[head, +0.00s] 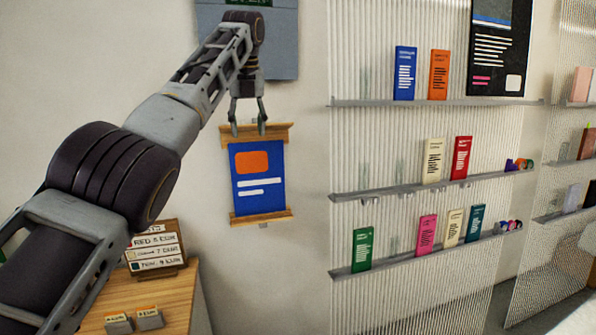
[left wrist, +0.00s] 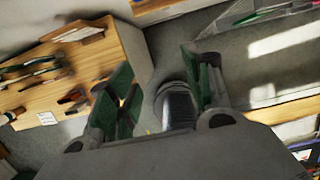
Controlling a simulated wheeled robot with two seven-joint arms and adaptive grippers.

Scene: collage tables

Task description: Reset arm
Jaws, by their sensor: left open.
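My left arm reaches in from the left in the head view, and its gripper (head: 248,126) hangs fingers down in front of the wall. The gripper is open, with nothing between its fingers. It is in front of the top wooden ledge of a holder (head: 275,132), which carries a blue card (head: 258,185) with an orange block and white lines. In the left wrist view the two green-padded fingers (left wrist: 162,95) are spread apart over a blurred floor and furniture. My right gripper shows in neither view.
Shelves (head: 400,190) with several coloured cards stand on a ribbed panel at the right. A wooden table (head: 165,295) with a small lettered sign (head: 155,250) is at the lower left. Another wooden surface (left wrist: 75,65) with tools shows in the left wrist view.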

